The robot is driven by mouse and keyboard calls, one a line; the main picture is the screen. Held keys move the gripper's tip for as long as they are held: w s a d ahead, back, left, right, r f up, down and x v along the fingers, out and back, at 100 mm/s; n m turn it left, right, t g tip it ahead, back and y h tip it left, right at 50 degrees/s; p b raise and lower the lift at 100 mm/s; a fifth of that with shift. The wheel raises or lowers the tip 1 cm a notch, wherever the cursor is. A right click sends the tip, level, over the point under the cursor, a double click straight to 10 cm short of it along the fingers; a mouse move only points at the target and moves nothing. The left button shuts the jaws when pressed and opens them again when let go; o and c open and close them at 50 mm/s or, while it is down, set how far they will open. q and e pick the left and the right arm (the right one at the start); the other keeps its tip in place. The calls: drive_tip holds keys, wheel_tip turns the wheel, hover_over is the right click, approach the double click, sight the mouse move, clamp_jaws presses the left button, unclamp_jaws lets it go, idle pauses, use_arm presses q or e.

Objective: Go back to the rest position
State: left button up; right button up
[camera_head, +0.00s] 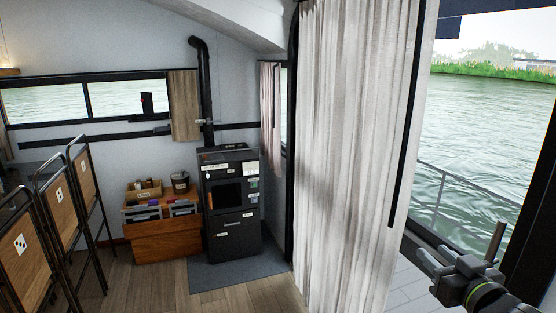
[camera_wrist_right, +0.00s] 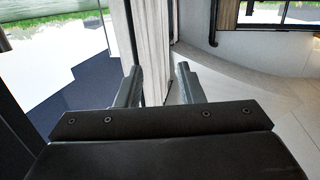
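My right gripper (camera_head: 462,262) shows at the lower right of the head view, in front of the open doorway and right of the white curtain. In the right wrist view its two fingers (camera_wrist_right: 158,88) stand well apart with nothing between them, so it is open and empty. Behind them the curtain (camera_wrist_right: 150,45) hangs at some distance; I cannot tell how far. My left gripper is not in the head view.
The long white curtain (camera_head: 345,150) hangs close beside my right gripper. A black stove (camera_head: 230,205) and a wooden cabinet (camera_head: 165,240) stand by the far wall. Folding chairs (camera_head: 62,215) stand at left. The wooden floor (camera_head: 165,285) between is clear.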

drive_tip(key=s+f+m+g+h, duration=0.15)
drive_tip(key=s+f+g, duration=0.25)
drive_tip(key=s+f, duration=0.65)
drive_tip(key=s+f+g+h, duration=0.2)
drive_tip(key=s+f+g, duration=0.4)
drive_tip(key=f, duration=0.8)
drive_tip(key=s+f+g, duration=0.2)
drive_tip(key=s+f, duration=0.1)
drive_tip(key=s, duration=0.4)
drive_tip(key=s+f+g, duration=0.1)
drive_tip(key=s+f, duration=0.2)
drive_tip(key=s, duration=0.5)
wheel_tip(320, 180, down, 30)
drive_tip(key=w+d+r+g+b, duration=0.1)
drive_tip(key=g+b, duration=0.1)
drive_tip(key=b, duration=0.4)
use_arm(q)
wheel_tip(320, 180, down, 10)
drive_tip(key=b, duration=0.4)
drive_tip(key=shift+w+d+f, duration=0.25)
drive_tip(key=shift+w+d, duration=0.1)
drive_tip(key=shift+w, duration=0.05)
use_arm(e)
drive_tip(key=s+f, duration=0.7)
drive_tip(key=f, duration=0.4)
drive_tip(key=s+a+f, duration=0.1)
drive_tip(key=s+f, duration=0.7)
drive_tip(key=f, duration=0.2)
drive_tip(key=shift+f+g+y, duration=0.35)
drive_tip(key=shift+f+g, duration=0.05)
